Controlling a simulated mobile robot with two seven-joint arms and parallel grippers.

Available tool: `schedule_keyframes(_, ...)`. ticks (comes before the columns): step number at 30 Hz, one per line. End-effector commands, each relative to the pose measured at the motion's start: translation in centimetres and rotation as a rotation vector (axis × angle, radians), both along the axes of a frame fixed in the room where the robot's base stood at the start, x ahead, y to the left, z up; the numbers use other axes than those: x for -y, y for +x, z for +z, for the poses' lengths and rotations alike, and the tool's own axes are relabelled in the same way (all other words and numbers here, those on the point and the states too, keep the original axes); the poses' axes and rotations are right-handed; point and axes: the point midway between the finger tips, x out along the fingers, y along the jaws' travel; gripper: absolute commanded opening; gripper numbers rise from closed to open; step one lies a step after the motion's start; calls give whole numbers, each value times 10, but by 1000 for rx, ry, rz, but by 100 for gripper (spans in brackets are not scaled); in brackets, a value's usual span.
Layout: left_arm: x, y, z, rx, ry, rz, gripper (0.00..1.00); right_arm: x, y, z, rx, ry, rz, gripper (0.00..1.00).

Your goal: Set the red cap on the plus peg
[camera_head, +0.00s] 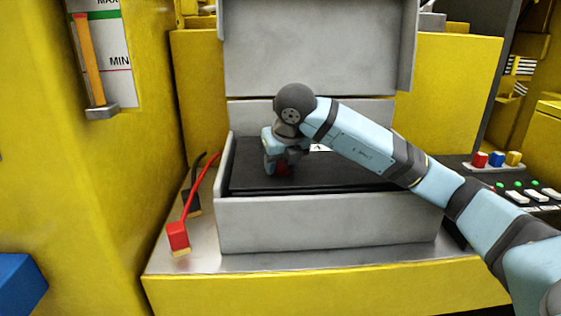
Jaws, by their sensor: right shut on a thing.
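My right gripper (281,165) points down over the black top of the battery (345,174), left of its middle. It is shut on the red cap (283,170), of which only a small red patch shows under the fingers. The gripper hides most of the cap. I cannot tell whether the cap touches anything below it. The plus peg does not show; the gripper and wrist may hide it. My left gripper is not in view.
The battery sits in an open grey box (325,226) with its lid (318,45) raised behind. A red cable with a clamp (178,237) and a black cable (193,200) lie left of the box. Coloured buttons (496,160) and switches are at the right.

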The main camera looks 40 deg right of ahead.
Motion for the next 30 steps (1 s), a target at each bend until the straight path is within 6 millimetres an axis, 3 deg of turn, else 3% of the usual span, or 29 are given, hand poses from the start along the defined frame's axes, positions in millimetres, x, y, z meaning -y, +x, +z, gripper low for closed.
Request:
schedule_keyframes(1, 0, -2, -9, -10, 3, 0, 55, -2, -2, -16, -28, -2, 4, 16)
schedule_keyframes(23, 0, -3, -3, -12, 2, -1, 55, -1, -2, -1, -25, -5, 5, 16)
schedule_keyframes(24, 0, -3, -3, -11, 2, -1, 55, -1, -2, 0, -24, -5, 5, 49)
schedule_keyframes(27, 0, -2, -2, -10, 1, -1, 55, -1, -2, 1, -22, -4, 4, 72)
schedule_keyframes(30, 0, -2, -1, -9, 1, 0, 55, -1, -2, 2, -19, -3, 4, 74)
